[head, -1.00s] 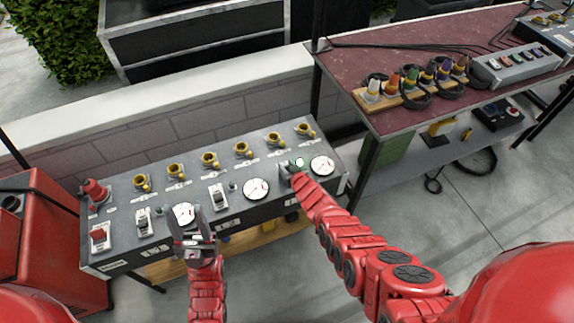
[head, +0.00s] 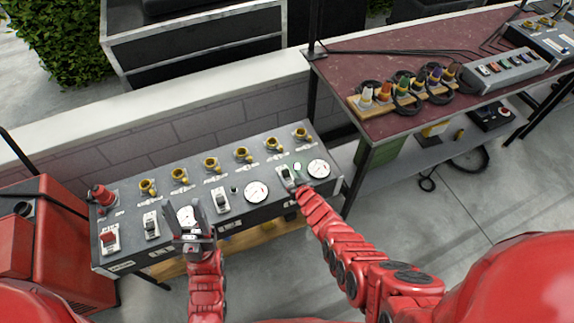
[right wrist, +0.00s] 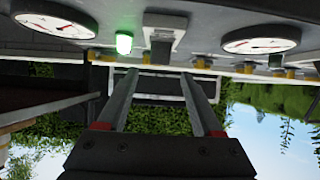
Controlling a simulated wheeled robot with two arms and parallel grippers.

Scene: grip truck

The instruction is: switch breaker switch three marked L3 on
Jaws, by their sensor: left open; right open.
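The breaker panel (head: 270,206) is a long grey box. Its third breaker switch, L3, (head: 287,176) sits between two round white gauges at the right end; it also shows in the right wrist view (right wrist: 164,38). The small lamp beside it (right wrist: 124,42) glows green. My right gripper (head: 293,184) is open and empty just in front of L3, with its fingertips apart around a gap below the switch in the wrist view. My left gripper (head: 191,215) is open and empty in front of the left gauge.
Two other breaker switches (head: 152,225) (head: 221,201) and a red-handled switch (head: 110,239) line the panel. Yellow connectors (head: 212,165) stand along its back. A red cabinet (head: 62,245) is at left; a dark red table (head: 400,70) with cables is at right.

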